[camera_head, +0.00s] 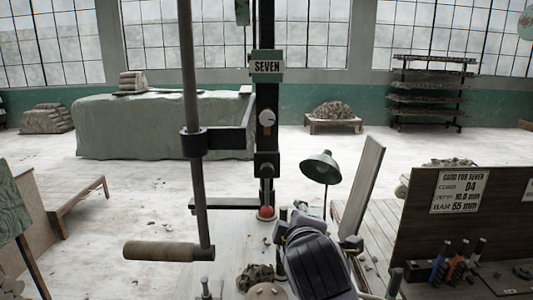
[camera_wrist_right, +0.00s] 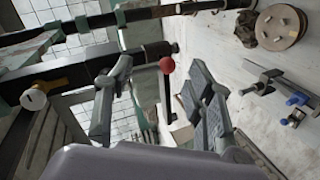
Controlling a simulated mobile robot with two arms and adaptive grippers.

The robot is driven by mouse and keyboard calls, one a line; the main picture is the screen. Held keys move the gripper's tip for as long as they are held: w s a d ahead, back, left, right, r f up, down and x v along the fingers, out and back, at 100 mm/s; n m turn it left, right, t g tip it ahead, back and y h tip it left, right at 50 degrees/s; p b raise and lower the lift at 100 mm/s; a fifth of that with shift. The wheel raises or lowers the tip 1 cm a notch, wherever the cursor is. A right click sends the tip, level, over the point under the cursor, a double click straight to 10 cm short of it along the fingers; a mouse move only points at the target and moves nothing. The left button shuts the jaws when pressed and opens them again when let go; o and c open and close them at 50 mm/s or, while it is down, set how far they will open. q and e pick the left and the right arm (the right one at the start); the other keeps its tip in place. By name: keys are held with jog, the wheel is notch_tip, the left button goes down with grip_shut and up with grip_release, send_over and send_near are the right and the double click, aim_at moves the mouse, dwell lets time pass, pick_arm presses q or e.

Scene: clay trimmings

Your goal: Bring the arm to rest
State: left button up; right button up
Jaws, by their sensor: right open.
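My right arm comes in from the bottom centre of the head view, with its dark wrist over the bench. My right gripper (camera_head: 318,226) is partly hidden there by the wrist. In the right wrist view the gripper (camera_wrist_right: 158,105) has its two fingers spread, with nothing held between them. A red ball knob (camera_wrist_right: 167,65) shows beyond the gap between the fingers. The knob also shows at the foot of the black column in the head view (camera_head: 266,212); I cannot tell how far the gripper is from it. My left gripper is not in view.
A long lever with a brown handle (camera_head: 160,251) hangs left of the column. A green lamp (camera_head: 321,167) and an upright board (camera_head: 362,185) stand ahead. Clay trimmings (camera_head: 257,276) lie on the bench. A dark card panel (camera_head: 420,215) and coloured tools (camera_head: 458,262) are at right.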

jog(key=s+d+f+m+g, duration=0.2)
jog(key=s+d+f, duration=0.15)
jog(key=f, duration=0.45)
jog(key=s+d+f+m+g, duration=0.2)
jog(key=s+f, duration=0.2)
jog(key=f, duration=0.3)
jog(key=s+d+f+m+g, duration=0.1)
jog(key=s+d+f+m, duration=0.2)
jog(key=f, duration=0.5)
jog(key=s+d+f+m+g, duration=0.3)
jog(key=s+f, duration=0.3)
jog(key=s, duration=0.5)
jog(key=s+d+f+m+g, duration=0.25)
jog(key=s+f, duration=0.35)
jog(key=s, duration=0.4)
notch_tip(320, 180, down, 32)
jog(key=s+d+g+b, duration=0.1)
jog(key=s+b, duration=0.2)
jog(key=b, duration=0.3)
jog(key=s+d+f+b, duration=0.1)
jog(key=s+f+b, duration=0.1)
jog(key=s+f, duration=0.6)
jog(key=s+d+f+g+b, duration=0.1)
jog(key=s+d+f+b, duration=0.1)
jog(key=s+f, duration=0.6)
notch_tip(320, 180, down, 5)
jog(key=shift+s+r, duration=0.15)
